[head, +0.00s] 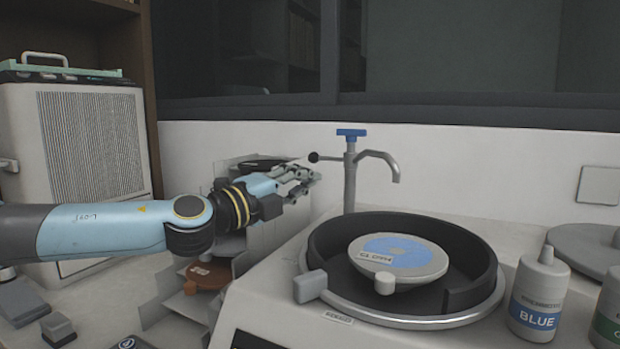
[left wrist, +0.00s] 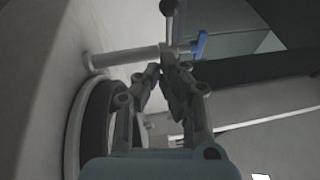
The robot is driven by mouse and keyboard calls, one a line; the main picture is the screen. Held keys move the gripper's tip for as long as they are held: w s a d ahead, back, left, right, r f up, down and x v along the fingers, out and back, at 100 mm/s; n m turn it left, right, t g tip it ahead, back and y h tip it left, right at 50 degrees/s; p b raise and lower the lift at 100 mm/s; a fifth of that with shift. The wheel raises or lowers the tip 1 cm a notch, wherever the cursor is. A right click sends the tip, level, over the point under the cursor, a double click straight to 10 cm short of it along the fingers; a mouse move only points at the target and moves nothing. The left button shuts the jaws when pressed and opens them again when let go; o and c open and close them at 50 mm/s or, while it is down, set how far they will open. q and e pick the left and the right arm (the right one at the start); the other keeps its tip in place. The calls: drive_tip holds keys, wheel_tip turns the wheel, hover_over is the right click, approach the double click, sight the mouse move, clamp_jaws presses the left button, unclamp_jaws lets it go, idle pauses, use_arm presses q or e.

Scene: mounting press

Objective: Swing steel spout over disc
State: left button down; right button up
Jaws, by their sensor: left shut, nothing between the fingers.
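The steel spout (head: 382,158) curves out to the right from the top of an upright steel post (head: 349,183), its tip pointing down behind the bowl. The post has a blue handle (head: 351,132) on top and a short lever with a black ball knob (head: 314,157) to the left. The disc (head: 415,256), pale with a blue patch, sits inside the black round bowl (head: 478,250). My left gripper (head: 312,176) is shut and empty, just left of the post and below the knob. In the left wrist view the post (left wrist: 125,58) and knob (left wrist: 167,7) lie just beyond the fingers. My right gripper is not in view.
A bottle labelled BLUE (head: 538,300) stands at the bowl's right, with a green-labelled bottle (head: 609,315) beyond it. A grey block (head: 310,286) sits at the bowl's left rim. A white grilled cabinet (head: 75,140) stands at the far left. A wall rises behind the post.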

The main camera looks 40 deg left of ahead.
sight(349, 161)
use_arm(q)
drive_tip(key=w, duration=0.1)
drive_tip(key=w+a, duration=0.1)
drive_tip(key=w+a+r, duration=0.1)
drive_tip(key=w, duration=0.1)
drive_tip(key=shift+a+r, duration=0.1)
drive_tip(key=shift+a, duration=0.05)
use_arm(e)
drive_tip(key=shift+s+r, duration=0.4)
use_arm(q)
drive_tip(key=shift+w+a+r+b, duration=0.1)
drive_tip(key=shift+w+a+b, duration=0.5)
drive_tip(key=shift+w+a, duration=0.2)
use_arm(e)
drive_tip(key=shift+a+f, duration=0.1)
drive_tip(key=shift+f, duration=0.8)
